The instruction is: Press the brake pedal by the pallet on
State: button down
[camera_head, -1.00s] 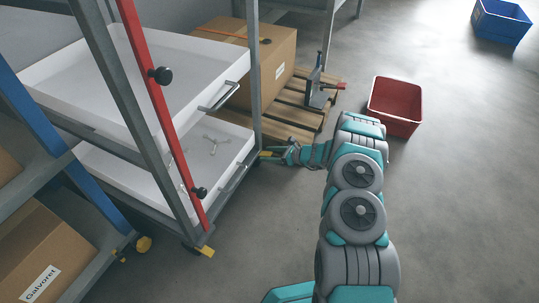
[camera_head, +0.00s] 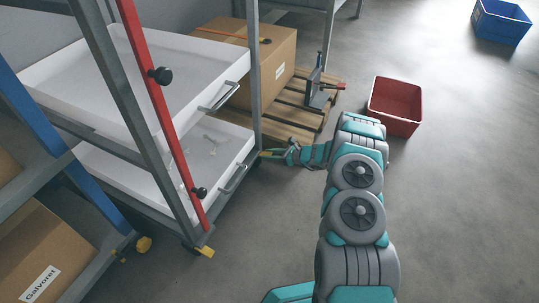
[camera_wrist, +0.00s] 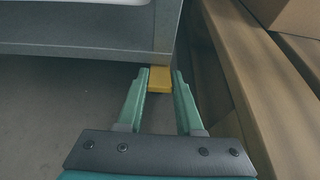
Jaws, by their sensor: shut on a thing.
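The yellow brake pedal (camera_wrist: 159,79) sits at the foot of the grey rack's corner post, beside the pallet (camera_head: 290,118). In the wrist view it lies between the two fingertips of my gripper (camera_wrist: 160,84), which is shut on it. A second yellow pedal (camera_head: 205,251) sits at the rack's front corner, away from my gripper.
The rack holds an upper white tray (camera_head: 165,92) and a lower white tray (camera_head: 140,187). The pallet carries a cardboard box (camera_head: 275,62) and a grey metal stand (camera_head: 317,92). A red bin (camera_head: 396,104) stands right of the pallet.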

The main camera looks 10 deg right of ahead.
jog(key=shift+f, duration=0.15)
jog(key=shift+s+d+f+t+y+b, duration=0.15)
jog(key=shift+f+t+y+b, duration=0.45)
jog(key=shift+b, duration=0.5)
jog(key=shift+f+t+y, duration=0.3)
jog(key=shift+t+y, duration=0.15)
jog(key=shift+y, duration=0.25)
jog(key=shift+f+t+y, duration=0.25)
jog(key=shift+t+y, duration=0.2)
jog(key=shift+y, duration=0.55)
jog(key=c, duration=0.6)
grip_release()
jog(key=shift+o, duration=0.2)
jog(key=v, duration=0.7)
jog(key=shift+s+d+f, duration=0.2)
jog(key=shift+s+d, duration=0.05)
jog(key=shift+d, duration=0.05)
